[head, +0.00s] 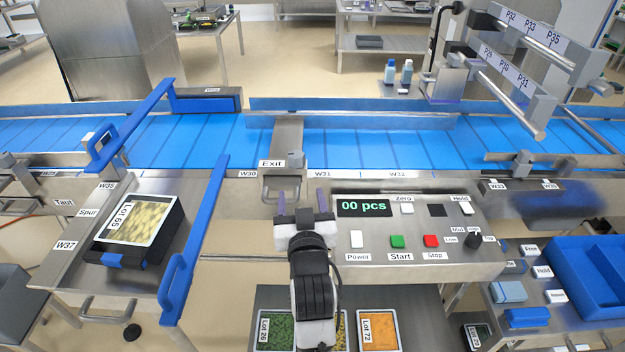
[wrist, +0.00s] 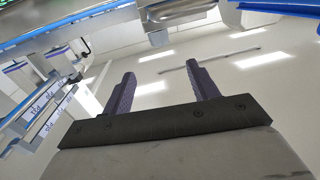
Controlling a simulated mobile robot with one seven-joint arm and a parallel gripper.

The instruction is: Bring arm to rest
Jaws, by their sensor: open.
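My gripper (head: 301,203) is raised in front of the control panel (head: 370,265), near its left end, in the head view. Its two purple fingers are spread apart with nothing between them.
A blue conveyor (head: 400,146) runs across behind the panel. A tray labelled Lot 65 (head: 138,222) sits on the left side table between blue rails. Trays Lot 26 (head: 279,330) and Lot 72 (head: 378,328) lie below the panel. A blue bin (head: 590,275) stands at right.

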